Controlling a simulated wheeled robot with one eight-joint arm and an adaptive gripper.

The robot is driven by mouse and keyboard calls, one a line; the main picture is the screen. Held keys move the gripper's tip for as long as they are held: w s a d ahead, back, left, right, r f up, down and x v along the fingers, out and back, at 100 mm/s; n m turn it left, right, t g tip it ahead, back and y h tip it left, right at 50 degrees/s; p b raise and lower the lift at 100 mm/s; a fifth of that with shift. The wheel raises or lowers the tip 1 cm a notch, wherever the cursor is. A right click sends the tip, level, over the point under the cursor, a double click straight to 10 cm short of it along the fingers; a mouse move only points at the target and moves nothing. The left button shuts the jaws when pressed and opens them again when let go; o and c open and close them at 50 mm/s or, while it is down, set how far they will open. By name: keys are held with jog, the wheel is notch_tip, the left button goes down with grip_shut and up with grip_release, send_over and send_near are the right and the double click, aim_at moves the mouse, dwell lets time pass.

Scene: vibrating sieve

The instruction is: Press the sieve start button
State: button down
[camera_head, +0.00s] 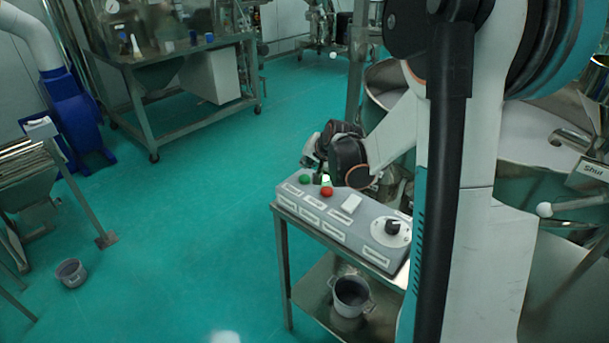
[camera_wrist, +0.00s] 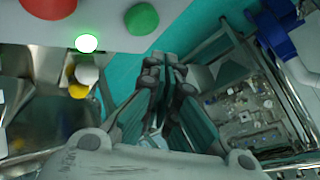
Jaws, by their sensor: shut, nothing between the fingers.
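The control box (camera_head: 340,222) is a grey slanted panel on a metal stand. A green button (camera_head: 304,179) sits at its far left end, with a red button (camera_head: 327,190) beside it. A small lamp (camera_head: 326,179) near them glows green-white. In the wrist view the green button (camera_wrist: 141,18), red button (camera_wrist: 47,6) and lit lamp (camera_wrist: 87,43) show along the top. My gripper (camera_head: 311,165) is just above the green-button end of the box. In the wrist view my gripper (camera_wrist: 165,65) is shut and empty, its tips apart from the green button in the picture.
A white switch (camera_head: 351,204) and a black dial (camera_head: 393,227) are farther along the box. A grey pot (camera_head: 351,296) stands on the shelf below. Large metal vessels stand behind my arm.

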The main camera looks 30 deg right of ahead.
aim_at(307, 177)
jog(key=shift+r+p, duration=0.9)
jog(key=shift+r, duration=0.75)
